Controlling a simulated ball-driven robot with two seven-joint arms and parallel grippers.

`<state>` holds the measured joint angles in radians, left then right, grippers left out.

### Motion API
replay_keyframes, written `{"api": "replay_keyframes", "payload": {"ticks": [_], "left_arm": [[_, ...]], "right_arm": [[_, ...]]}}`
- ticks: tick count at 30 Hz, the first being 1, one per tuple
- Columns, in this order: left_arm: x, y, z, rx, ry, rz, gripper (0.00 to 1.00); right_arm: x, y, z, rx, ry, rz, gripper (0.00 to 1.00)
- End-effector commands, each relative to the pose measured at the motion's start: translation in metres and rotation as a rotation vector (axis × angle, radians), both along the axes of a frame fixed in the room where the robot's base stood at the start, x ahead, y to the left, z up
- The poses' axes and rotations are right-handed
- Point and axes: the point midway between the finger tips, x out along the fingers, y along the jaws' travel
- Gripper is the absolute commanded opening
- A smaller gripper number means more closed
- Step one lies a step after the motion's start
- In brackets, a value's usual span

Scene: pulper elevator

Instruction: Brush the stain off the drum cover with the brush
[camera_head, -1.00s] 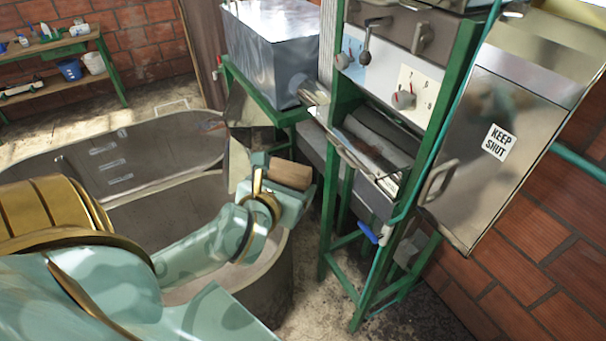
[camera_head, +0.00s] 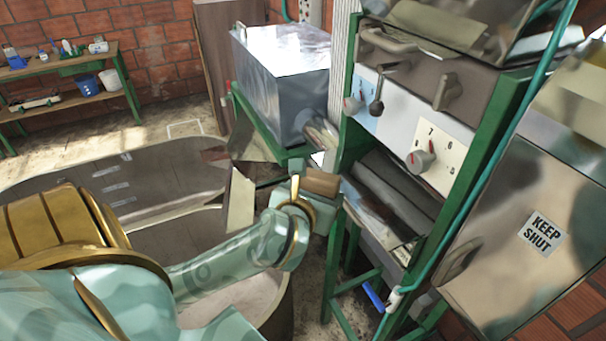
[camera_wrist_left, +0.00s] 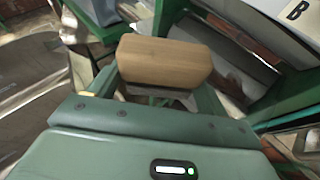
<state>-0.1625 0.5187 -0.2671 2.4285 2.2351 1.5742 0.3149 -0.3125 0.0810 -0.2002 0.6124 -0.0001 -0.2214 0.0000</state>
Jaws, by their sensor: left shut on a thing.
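My left gripper (camera_head: 311,194) is shut on the brush (camera_head: 322,182), of which a brown wooden block shows. The wrist view shows the block (camera_wrist_left: 165,62) between the fingers; its bristle side is hidden. The dark, curved metal drum cover (camera_head: 396,190) lies in the green frame under the dial panel, right of the brush. In the head view a gap shows between brush and cover; their distance in depth is hard to tell. I cannot make out the stain for certain. My right gripper is not in view.
Green posts (camera_head: 345,130) flank the cover opening. The dial panel (camera_head: 425,150) overhangs it. A green pipe (camera_head: 480,175) and a "KEEP SHUT" metal door (camera_head: 500,240) stand on the right. A large round vat (camera_head: 275,300) lies below my left arm. A blue-handled lever (camera_head: 373,297) sits low.

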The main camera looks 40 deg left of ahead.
Motion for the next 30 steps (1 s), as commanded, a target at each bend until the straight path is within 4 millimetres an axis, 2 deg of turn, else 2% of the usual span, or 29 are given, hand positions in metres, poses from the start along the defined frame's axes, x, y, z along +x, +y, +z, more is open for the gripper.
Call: {"api": "replay_keyframes", "payload": {"ticks": [8,24,30], "left_arm": [[0.032,-0.013,-0.003,-0.001,-0.003,0.001,0.59],[0.090,-0.037,-0.016,-0.001,-0.002,-0.001,0.59],[0.104,-0.043,-0.021,0.000,-0.002,-0.001,0.59]], "right_arm": [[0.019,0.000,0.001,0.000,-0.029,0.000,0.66],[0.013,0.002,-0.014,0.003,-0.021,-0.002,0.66],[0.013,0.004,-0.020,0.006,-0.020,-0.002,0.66]]}}
